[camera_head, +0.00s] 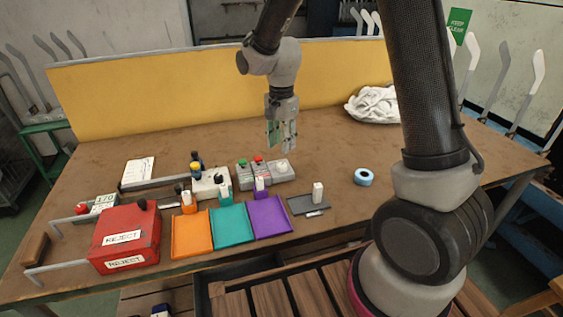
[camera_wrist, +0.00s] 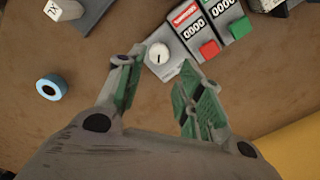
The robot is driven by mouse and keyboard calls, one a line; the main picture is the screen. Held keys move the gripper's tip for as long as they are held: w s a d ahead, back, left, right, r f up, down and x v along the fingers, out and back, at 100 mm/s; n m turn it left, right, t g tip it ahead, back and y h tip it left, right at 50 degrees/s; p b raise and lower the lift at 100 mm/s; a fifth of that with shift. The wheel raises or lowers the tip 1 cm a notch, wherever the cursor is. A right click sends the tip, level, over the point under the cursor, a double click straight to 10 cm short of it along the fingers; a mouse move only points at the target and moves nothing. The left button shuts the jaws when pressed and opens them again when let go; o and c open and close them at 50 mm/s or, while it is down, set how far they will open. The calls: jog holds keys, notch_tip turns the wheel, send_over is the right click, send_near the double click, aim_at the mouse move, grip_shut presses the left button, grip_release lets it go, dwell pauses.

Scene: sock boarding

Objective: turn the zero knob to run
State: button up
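The zero knob is a round white knob (camera_head: 282,163) on a small grey box, the rightmost of a row of grey units on the brown table. In the wrist view the knob (camera_wrist: 159,53) shows between and just beyond my fingertips, with a dark mark on its top. I cannot read which way it is set. My gripper (camera_head: 281,142) points down above the knob. In the wrist view my gripper (camera_wrist: 160,70) is open, its green-padded fingers spread with nothing between them. The fingers appear apart from the knob.
Beside the knob are counter units with a red button (camera_wrist: 209,49) and a green button (camera_wrist: 240,27). A blue tape roll (camera_head: 363,177) lies to the right. Orange (camera_head: 192,243), teal (camera_head: 230,236) and purple (camera_head: 270,228) trays and a red reject box (camera_head: 126,226) stand in front and left.

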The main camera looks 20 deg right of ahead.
aim_at(282, 164)
notch_tip(282, 164, down, 8)
jog(key=shift+r, duration=0.15)
dwell(0.3)
jog(key=c, duration=0.8)
